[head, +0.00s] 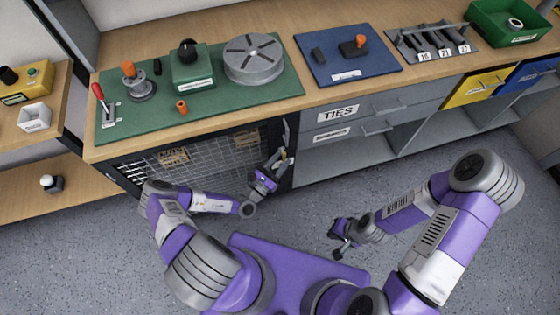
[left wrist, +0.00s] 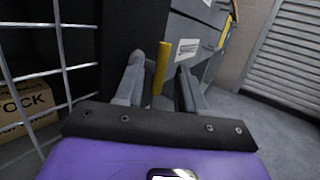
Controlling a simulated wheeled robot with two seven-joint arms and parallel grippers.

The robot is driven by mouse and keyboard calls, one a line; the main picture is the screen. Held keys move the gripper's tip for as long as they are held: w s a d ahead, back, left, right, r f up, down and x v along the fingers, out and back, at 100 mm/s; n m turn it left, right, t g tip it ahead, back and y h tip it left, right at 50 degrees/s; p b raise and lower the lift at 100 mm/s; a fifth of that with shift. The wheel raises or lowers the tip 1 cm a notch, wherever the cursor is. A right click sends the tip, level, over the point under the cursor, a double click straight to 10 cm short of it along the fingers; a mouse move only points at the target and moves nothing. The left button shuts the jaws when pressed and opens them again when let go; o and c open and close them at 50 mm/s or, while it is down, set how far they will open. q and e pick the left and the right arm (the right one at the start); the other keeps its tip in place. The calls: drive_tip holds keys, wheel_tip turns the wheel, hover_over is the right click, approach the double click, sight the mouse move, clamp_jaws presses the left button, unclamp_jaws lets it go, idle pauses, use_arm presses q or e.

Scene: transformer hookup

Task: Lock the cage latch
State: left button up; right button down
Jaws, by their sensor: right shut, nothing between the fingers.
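The cage (head: 215,152) is a dark-framed wire-mesh enclosure under the left part of the workbench. Its mesh (left wrist: 62,45) fills the left side of the left wrist view. A yellow bar (left wrist: 162,72), which looks like the latch handle, stands upright between the fingers of my left gripper (left wrist: 161,85). The fingers are apart, with gaps visible beside the bar. In the head view my left gripper (head: 279,162) is at the cage's right edge and partly hides the latch. My right gripper (head: 339,241) is shut and empty above the floor, away from the cage.
The bench top carries a green mat (head: 205,105) with several devices and a blue mat (head: 325,72). Grey drawers (head: 385,110) and open shelves are right of the cage. Cardboard boxes (left wrist: 28,105) stand behind the mesh. The floor (head: 320,205) in front is clear.

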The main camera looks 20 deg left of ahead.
use_arm(q)
drive_tip(key=p+v, duration=0.1)
drive_tip(key=v, duration=0.6)
drive_tip(key=shift+s+a+p, duration=0.15)
drive_tip(key=shift+s+p, duration=0.1)
drive_tip(key=shift+p, duration=0.1)
